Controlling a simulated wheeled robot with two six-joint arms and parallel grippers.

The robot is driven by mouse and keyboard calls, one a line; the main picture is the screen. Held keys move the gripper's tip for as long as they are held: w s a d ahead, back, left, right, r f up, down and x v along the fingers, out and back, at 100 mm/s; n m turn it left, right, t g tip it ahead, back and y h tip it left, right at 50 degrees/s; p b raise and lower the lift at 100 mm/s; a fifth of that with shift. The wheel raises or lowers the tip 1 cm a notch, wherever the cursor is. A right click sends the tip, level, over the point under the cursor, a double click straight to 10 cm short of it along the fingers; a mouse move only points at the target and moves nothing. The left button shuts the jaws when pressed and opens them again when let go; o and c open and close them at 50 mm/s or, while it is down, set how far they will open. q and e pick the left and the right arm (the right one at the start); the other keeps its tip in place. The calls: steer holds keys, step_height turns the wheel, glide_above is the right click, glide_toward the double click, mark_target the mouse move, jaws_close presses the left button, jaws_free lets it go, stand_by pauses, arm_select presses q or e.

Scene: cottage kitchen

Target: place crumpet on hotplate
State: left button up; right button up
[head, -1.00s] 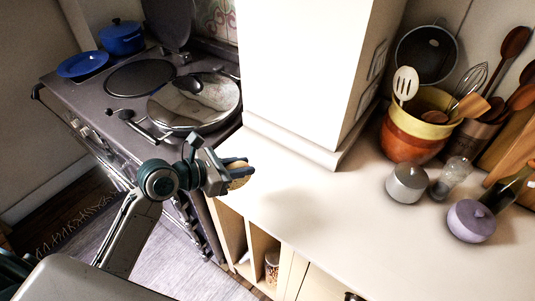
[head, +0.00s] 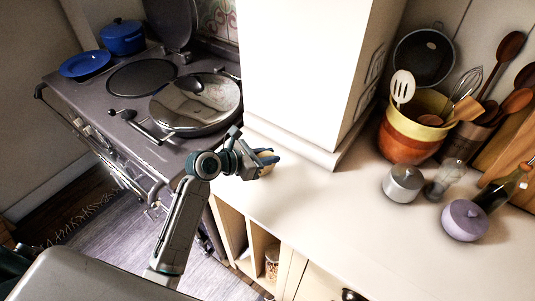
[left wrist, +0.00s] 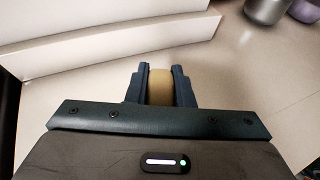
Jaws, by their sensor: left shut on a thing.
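My left gripper (head: 266,162) is shut on the crumpet (head: 267,169), a small tan round piece, near the left edge of the pale worktop. In the left wrist view the crumpet (left wrist: 161,88) sits between the two dark fingers, seen edge-on. The range cooker at the left has a dark, bare round hotplate (head: 142,77) with its lid (head: 168,22) raised behind it. A shiny domed lid (head: 195,105) covers the round place to its right. The gripper is to the right of and nearer than both. My right gripper is not in view.
A white wall block (head: 300,75) stands between cooker and worktop, close behind the gripper. A blue plate (head: 84,65) and blue pot (head: 122,38) are on the cooker's left. Utensil bowl (head: 408,140), grey pot (head: 402,184) and purple pot (head: 465,220) stand at right. The front worktop is clear.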

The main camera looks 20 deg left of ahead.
arm_select(q)
steer(key=o, duration=0.5)
steer(key=shift+c, duration=0.2)
steer(key=shift+o, duration=1.4)
